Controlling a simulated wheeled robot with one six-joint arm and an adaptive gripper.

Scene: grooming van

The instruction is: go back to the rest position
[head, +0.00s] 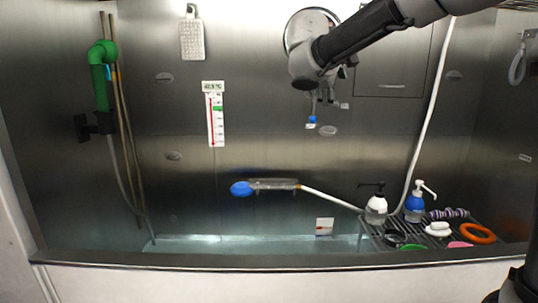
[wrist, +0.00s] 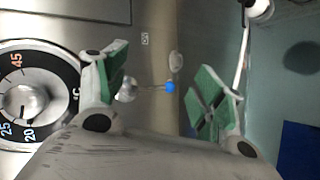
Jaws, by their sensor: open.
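My gripper (wrist: 165,84) is open and empty in the wrist view. Its two green-padded fingers are spread apart. A small blue-tipped lever (wrist: 170,88) on the steel wall shows in the gap between them, beyond the fingertips. In the head view my arm reaches in from the top right, and its end hangs in front of the back wall, high above the tub. There the gripper itself is mostly hidden behind my wrist. The blue-tipped lever (head: 311,121) shows just below it.
A round temperature dial (wrist: 32,98) is left of my gripper, partly covered by my arm in the head view. A rack (head: 375,240) at the lower right holds a white bottle (head: 376,208), a blue bottle (head: 414,206) and an orange ring (head: 478,233). The tub's middle air space is clear.

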